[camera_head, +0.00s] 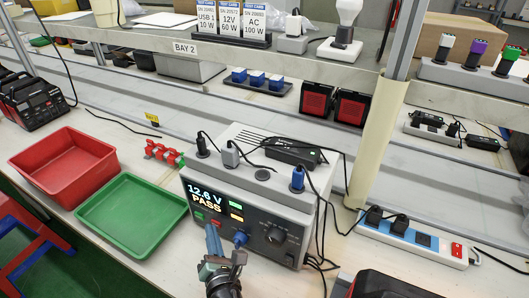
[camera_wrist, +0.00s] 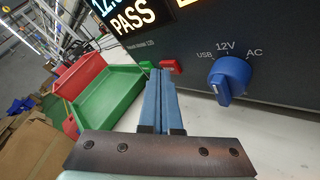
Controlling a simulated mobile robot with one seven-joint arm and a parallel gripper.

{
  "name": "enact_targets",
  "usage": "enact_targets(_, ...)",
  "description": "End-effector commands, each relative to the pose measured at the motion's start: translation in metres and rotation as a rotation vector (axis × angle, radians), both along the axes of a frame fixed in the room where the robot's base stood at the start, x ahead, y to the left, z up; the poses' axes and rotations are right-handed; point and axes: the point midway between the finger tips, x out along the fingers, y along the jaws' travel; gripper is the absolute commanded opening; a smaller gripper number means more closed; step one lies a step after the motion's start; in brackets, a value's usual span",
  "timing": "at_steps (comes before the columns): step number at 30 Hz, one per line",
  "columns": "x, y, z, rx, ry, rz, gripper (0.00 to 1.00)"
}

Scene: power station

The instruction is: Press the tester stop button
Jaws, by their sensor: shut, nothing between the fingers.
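The tester (camera_head: 250,205) is a grey box with a dark front panel; its screen (camera_head: 206,199) reads "12.6 V PASS". In the wrist view a red button (camera_wrist: 172,67) sits below the screen, beside a green button (camera_wrist: 145,67). My gripper (camera_head: 211,229) is shut and empty, its blue fingers pointing at the panel. In the wrist view the fingertips (camera_wrist: 160,72) overlap the space between the two buttons, covering part of the red one's left side. I cannot tell whether they touch. A blue selector knob (camera_wrist: 230,78) to the right is marked USB, 12V and AC.
A red tray (camera_head: 62,160) and a green tray (camera_head: 130,212) lie left of the tester. A power strip (camera_head: 412,240) and loose cables lie to its right. A shelf (camera_head: 270,58) with adapters runs above and behind. A beige post (camera_head: 376,145) stands behind right.

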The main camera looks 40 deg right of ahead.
Motion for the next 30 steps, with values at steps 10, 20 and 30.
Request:
enact_targets(10,0.000,0.000,0.000,0.000,0.000,0.000,0.00)
enact_targets(20,-0.004,0.009,0.001,-0.001,0.000,-0.001,0.00)
enact_targets(30,-0.008,0.022,-0.002,-0.001,0.001,0.003,0.00)
